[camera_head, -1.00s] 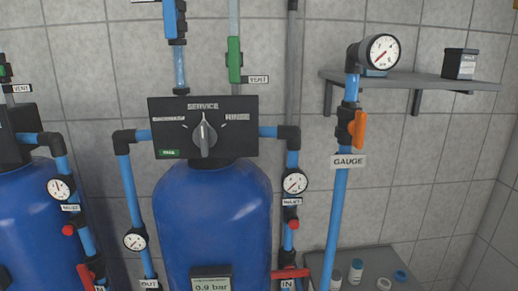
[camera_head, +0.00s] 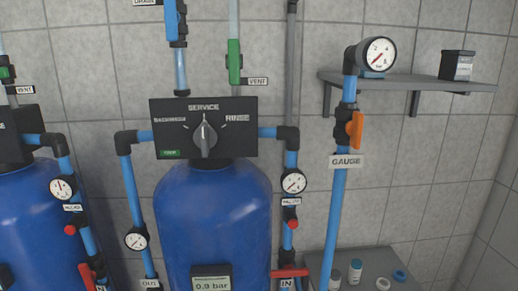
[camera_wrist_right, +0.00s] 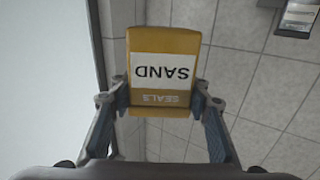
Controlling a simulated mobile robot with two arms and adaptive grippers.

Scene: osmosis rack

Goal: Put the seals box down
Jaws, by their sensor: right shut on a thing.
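The seals box (camera_wrist_right: 162,44) is a yellow box with a white label reading SAND and the word SEALS below it, both upside down in the right wrist view. My right gripper (camera_wrist_right: 161,94) is shut on it, with one finger on each side. The box appears held in front of a tiled surface; whether it touches anything cannot be told. Neither the box nor my grippers show in the head view. My left gripper is not in view.
A grey wall shelf (camera_head: 420,82) carries a dark labelled box (camera_head: 457,65); its middle is clear. A gauge (camera_head: 376,57) on a blue pipe stands before its left end. A lower grey surface (camera_head: 330,262) holds several small containers. A blue tank (camera_head: 213,225) stands centrally.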

